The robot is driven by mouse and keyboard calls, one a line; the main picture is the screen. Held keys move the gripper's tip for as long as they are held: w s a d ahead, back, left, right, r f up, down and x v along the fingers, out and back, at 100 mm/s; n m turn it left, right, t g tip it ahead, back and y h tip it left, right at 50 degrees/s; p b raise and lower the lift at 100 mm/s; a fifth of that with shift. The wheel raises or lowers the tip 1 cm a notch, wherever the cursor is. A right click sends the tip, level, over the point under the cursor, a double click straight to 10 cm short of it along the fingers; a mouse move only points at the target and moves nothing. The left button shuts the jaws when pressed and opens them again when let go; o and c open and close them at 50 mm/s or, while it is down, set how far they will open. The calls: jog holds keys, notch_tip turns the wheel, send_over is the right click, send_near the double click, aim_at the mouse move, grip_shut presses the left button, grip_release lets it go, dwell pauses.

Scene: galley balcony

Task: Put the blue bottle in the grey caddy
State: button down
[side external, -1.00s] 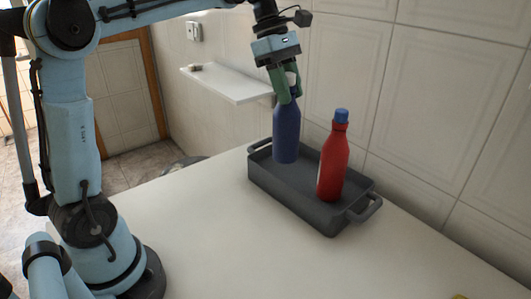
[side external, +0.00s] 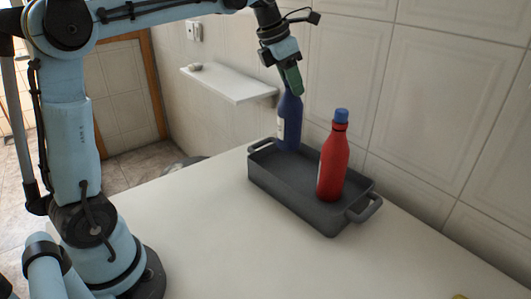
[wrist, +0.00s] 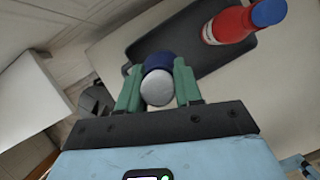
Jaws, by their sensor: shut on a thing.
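The blue bottle (side external: 289,128) has a pale label and is held neck-up, nearly upright, at the far left end of the grey caddy (side external: 290,197). I cannot tell whether its base touches the caddy floor. My gripper (side external: 292,82) is shut on the bottle's top from above. In the wrist view, the green fingers of my gripper (wrist: 158,90) sit on both sides of the bottle's pale round top, with its blue body (wrist: 158,62) beyond. The dark caddy (wrist: 197,48) shows behind it.
A red bottle with a blue cap (side external: 333,160) stands in the right part of the caddy, apart from the blue bottle. The tiled wall (side external: 430,110) is close behind. A white shelf (side external: 228,84) juts out at the left. The white counter (side external: 215,225) in front is clear.

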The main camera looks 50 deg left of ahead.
aim_at(290, 109)
jog(key=shift+f, duration=3.65)
jog(key=c, duration=0.8)
grip_release()
jog(key=shift+o, duration=0.2)
jog(key=v, duration=1.1)
jog(key=s+d+f+m+t, duration=0.1)
jog(key=s+d+f+m, duration=0.2)
jog(key=m, duration=0.7)
jog(key=s+d+f+m+t+y, duration=0.1)
jog(key=s+d+f+m, duration=0.1)
jog(key=s+f+m, duration=0.4)
jog(key=s+d+f+m+t, duration=0.1)
jog(key=s+d+f+m, duration=0.2)
jog(key=m, duration=1.3)
notch_tip(290, 109, down, 2)
jog(key=shift+s+d+f, duration=0.25)
jog(key=shift+s+d, duration=0.05)
jog(key=shift+s, duration=0.65)
